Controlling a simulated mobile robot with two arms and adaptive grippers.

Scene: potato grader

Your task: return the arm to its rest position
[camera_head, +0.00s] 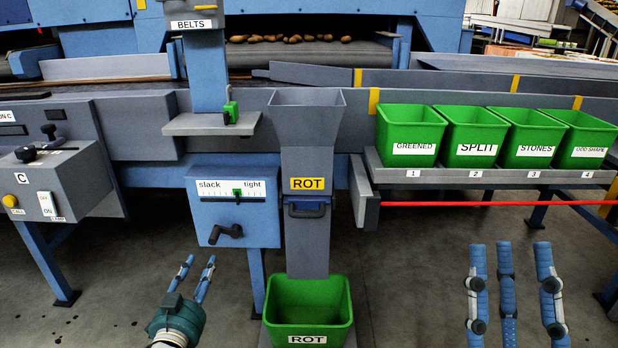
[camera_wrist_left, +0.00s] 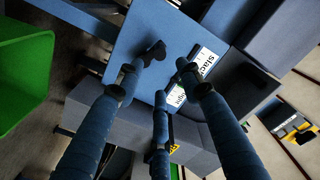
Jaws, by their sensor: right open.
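My left gripper (camera_head: 199,261) is low in the head view, below the blue slack/tight box (camera_head: 262,217) and left of the green ROT bin (camera_head: 339,315). Its fingers are apart with nothing between them. In the left wrist view the fingers of the left gripper (camera_wrist_left: 158,78) are spread in front of the slack/tight box (camera_wrist_left: 140,35) and its black crank (camera_wrist_left: 154,53); I cannot tell how far off the crank is. My right gripper (camera_head: 508,248) is at the lower right, fingers spread and empty, over the floor below the row of green bins.
The grey ROT chute (camera_head: 308,150) stands above the ROT bin. Several labelled green bins, including GREENED (camera_head: 409,126), stand on a grey shelf (camera_head: 450,177) with a red bar (camera_head: 480,204) below. A control console (camera_head: 75,180) is at the left. Floor around the right gripper is clear.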

